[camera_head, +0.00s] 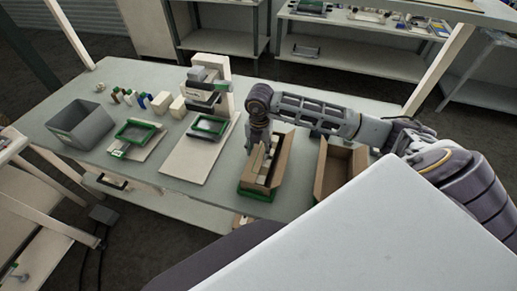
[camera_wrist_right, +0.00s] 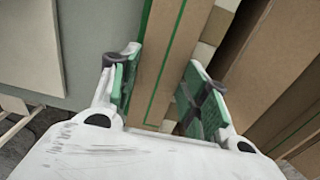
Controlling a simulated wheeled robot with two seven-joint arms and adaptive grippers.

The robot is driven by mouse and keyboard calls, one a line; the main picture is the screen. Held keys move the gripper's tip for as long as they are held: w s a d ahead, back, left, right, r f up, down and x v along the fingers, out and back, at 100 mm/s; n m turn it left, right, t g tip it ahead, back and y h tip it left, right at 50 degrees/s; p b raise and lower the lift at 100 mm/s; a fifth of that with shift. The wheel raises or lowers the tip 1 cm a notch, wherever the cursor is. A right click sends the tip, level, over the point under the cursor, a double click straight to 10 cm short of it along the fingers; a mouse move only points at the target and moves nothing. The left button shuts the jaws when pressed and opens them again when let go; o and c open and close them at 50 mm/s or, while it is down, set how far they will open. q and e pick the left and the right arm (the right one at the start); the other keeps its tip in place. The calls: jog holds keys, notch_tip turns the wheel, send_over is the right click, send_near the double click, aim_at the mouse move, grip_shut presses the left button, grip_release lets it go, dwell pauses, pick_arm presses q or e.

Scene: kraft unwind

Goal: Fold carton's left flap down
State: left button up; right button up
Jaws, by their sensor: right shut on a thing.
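The brown carton (camera_head: 245,187) stands open near the front edge of the table, with cream pieces (camera_head: 262,168) inside. My right gripper (camera_head: 256,146) reaches down at its far left part. In the right wrist view, the green-padded fingers of my right gripper (camera_wrist_right: 158,92) are on either side of a brown cardboard panel of the carton, a flap (camera_wrist_right: 166,60) with a green line. The gripper is shut on this flap; the exact contact is partly hidden. My left gripper is not in view.
A second open brown carton (camera_head: 332,172) stands close on the right. To the left are a white stand with a grey device (camera_head: 206,88), green frames (camera_head: 135,131) and a grey bin (camera_head: 82,124). The table (camera_head: 300,100) behind the arm is mostly clear.

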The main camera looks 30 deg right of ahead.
aim_at(259, 153)
jog(key=o, duration=1)
jog(key=shift+d+r, duration=0.1)
jog(key=shift+r, duration=5.85)
jog(key=shift+s+f, duration=0.1)
jog(key=shift+s, duration=0.05)
